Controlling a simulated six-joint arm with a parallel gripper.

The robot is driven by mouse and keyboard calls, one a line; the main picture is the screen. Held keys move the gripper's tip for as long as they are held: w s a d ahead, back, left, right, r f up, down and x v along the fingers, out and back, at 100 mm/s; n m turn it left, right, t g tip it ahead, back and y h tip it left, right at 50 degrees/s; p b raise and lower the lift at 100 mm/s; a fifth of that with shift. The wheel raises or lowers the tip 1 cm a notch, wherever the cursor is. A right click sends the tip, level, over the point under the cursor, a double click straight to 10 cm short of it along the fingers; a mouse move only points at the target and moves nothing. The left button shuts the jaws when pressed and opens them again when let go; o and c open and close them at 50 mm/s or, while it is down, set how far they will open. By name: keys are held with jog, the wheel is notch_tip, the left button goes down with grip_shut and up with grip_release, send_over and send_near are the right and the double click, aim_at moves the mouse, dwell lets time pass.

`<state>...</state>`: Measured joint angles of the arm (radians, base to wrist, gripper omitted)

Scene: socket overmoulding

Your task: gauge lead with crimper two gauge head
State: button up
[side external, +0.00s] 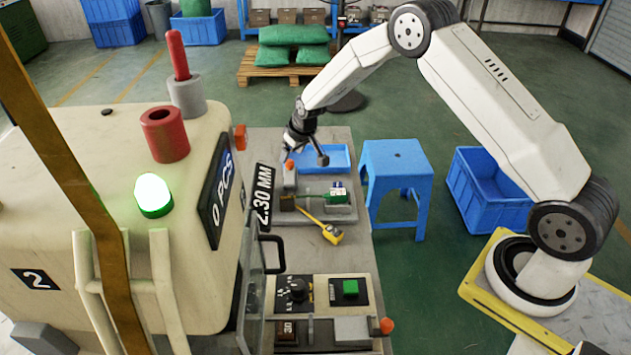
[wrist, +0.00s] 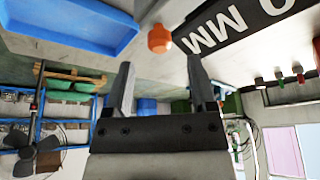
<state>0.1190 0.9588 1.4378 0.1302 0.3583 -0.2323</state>
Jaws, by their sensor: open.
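The gauge head (side external: 340,195) stands on a grey plate on the bench, with a green block and a thin green strand across it; I cannot tell if the strand is the lead. Its black display (side external: 264,196) reads 2.30 MM and shows partly in the wrist view (wrist: 240,25). A yellow tool-like piece (side external: 332,234) lies in front with a thin yellow arm reaching toward the gauge. My gripper (side external: 306,154) is above the bench behind the gauge, close to the blue tray. In the wrist view my gripper (wrist: 160,64) has its fingers apart with nothing between them.
The large beige machine marked 2 (side external: 40,279) fills the left; its display (side external: 220,200) reads 0 PCS and its green lamp (side external: 153,195) is lit. A blue tray (side external: 345,158) lies at the back of the bench. A control panel (side external: 320,291) is at the front. A blue stool (side external: 397,160) stands right.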

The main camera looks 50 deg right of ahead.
aim_at(289, 161)
jog(key=shift+x, duration=2.25)
grip_shut()
